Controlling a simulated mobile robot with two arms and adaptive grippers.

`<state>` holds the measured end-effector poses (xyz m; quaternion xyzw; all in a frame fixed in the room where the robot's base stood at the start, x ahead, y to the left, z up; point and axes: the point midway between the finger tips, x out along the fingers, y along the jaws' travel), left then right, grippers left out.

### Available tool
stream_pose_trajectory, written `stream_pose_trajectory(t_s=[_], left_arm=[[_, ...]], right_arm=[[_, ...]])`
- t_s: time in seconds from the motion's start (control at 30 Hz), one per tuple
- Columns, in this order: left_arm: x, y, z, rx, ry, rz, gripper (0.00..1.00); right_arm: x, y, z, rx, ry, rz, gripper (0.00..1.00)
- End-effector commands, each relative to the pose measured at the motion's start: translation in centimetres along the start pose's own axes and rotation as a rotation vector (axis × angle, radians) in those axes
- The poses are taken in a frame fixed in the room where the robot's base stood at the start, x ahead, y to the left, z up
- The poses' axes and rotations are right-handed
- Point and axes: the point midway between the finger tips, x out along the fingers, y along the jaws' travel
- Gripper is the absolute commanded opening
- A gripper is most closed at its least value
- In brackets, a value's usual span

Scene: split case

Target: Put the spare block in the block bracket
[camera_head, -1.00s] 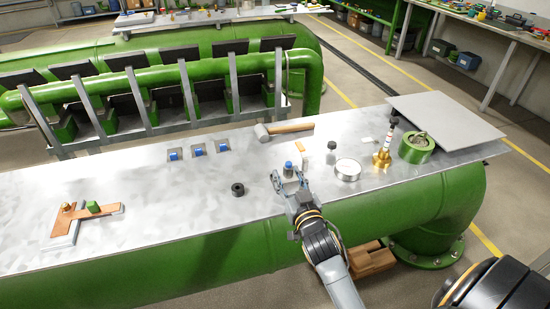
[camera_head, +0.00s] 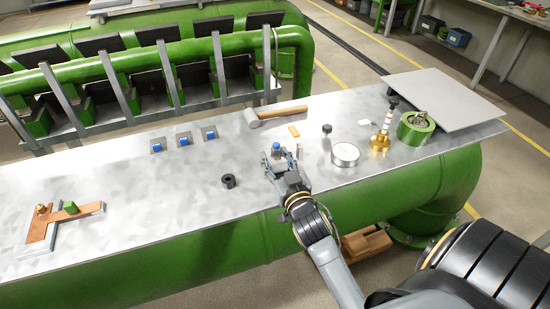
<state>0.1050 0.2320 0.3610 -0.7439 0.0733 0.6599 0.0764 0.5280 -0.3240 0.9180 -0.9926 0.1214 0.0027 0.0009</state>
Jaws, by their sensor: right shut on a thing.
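My right gripper (camera_head: 279,164) comes in from the front edge of the steel tabletop (camera_head: 150,200). It is shut on a small blue-topped block (camera_head: 276,149); the fingers hide its lower part, so I cannot tell whether it touches the tabletop. Three small grey holders with blue pieces stand in a row at the back left: the left one (camera_head: 157,146), the middle one (camera_head: 184,140) and the right one (camera_head: 209,133). Which part is the block bracket is not clear from this view. My left gripper is not in view.
A black ring (camera_head: 228,181) lies left of my gripper. A hammer (camera_head: 275,115) lies behind it. A round gauge (camera_head: 345,154), a brass fitting (camera_head: 380,141) and a green ring part (camera_head: 416,128) stand to the right. A copper-coloured piece (camera_head: 42,232) lies far left. The middle left is clear.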

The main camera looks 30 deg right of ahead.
Motion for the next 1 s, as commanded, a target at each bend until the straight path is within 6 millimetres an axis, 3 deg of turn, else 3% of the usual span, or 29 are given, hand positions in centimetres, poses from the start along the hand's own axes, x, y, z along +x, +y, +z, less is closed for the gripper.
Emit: stream_pose_trajectory(t_s=[0.2, 0.23, 0.33, 0.73, 1.0], left_arm=[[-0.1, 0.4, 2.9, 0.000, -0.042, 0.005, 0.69], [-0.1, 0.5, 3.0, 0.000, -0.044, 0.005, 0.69], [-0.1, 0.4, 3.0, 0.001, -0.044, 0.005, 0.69], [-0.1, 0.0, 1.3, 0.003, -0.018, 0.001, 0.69], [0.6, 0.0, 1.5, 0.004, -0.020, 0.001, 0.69]], right_arm=[[0.1, 0.0, 0.0, 0.000, 0.005, -0.001, 0.05], [0.0, 0.0, 0.1, 0.000, 0.002, -0.001, 0.44], [0.0, 0.0, 0.0, 0.000, 0.003, -0.001, 0.65], [-0.2, 0.0, -0.2, -0.001, 0.003, -0.001, 0.65], [-4.8, 0.0, 0.2, 0.001, -0.001, 0.000, 0.65]])
